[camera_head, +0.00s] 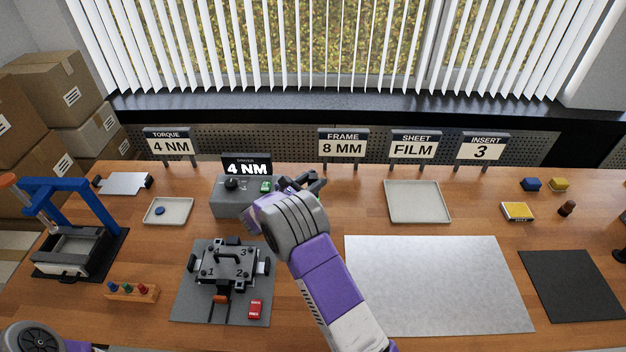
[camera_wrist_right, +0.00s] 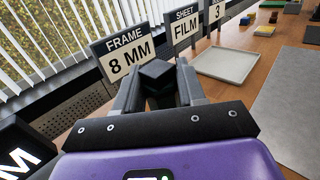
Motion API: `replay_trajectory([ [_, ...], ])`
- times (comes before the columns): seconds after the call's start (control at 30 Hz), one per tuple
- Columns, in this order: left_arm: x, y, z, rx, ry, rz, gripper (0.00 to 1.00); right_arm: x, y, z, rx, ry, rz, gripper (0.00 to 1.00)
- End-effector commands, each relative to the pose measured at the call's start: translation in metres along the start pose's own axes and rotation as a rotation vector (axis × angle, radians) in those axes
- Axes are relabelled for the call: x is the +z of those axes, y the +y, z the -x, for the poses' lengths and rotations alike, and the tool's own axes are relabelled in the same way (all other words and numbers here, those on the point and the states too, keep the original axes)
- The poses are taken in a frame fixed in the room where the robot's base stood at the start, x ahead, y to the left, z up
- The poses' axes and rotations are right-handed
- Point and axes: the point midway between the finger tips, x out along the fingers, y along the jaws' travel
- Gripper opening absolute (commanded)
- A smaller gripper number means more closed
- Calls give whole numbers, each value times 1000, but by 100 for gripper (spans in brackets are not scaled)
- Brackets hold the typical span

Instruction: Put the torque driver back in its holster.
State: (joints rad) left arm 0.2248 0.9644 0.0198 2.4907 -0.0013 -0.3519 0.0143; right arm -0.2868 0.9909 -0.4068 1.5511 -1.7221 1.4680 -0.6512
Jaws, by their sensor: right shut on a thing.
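My right gripper (camera_head: 303,183) is over the back of the table, just right of the grey driver controller box (camera_head: 232,204). In the right wrist view its fingers (camera_wrist_right: 158,92) are shut on a black, block-shaped thing (camera_wrist_right: 157,72), which I take to be the torque driver; only its upper end shows. I cannot make out the holster; my right wrist and hand cover the table just right of the box. The box carries a "4 NM" display (camera_head: 247,168), a black knob and a green button. My left gripper is out of view; only part of my left arm shows at bottom left.
A grey fixture plate (camera_head: 185,300) with a clamped part lies left of my right arm. A blue press (camera_head: 60,205) stands far left. A silver sheet (camera_head: 440,310) and an empty tray (camera_head: 418,222) lie to the right. Signs, including "FRAME 8 MM" (camera_head: 343,141), line the back.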

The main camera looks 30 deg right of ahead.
Motion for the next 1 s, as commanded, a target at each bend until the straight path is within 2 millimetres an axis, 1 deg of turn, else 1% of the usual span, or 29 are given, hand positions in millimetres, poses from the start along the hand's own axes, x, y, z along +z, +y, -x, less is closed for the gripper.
replay_trajectory([
  [0.97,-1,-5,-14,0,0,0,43,-23,0,0,0,-3,-2,3],
  [1.0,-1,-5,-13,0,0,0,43,-22,0,0,0,-3,-2,46],
])
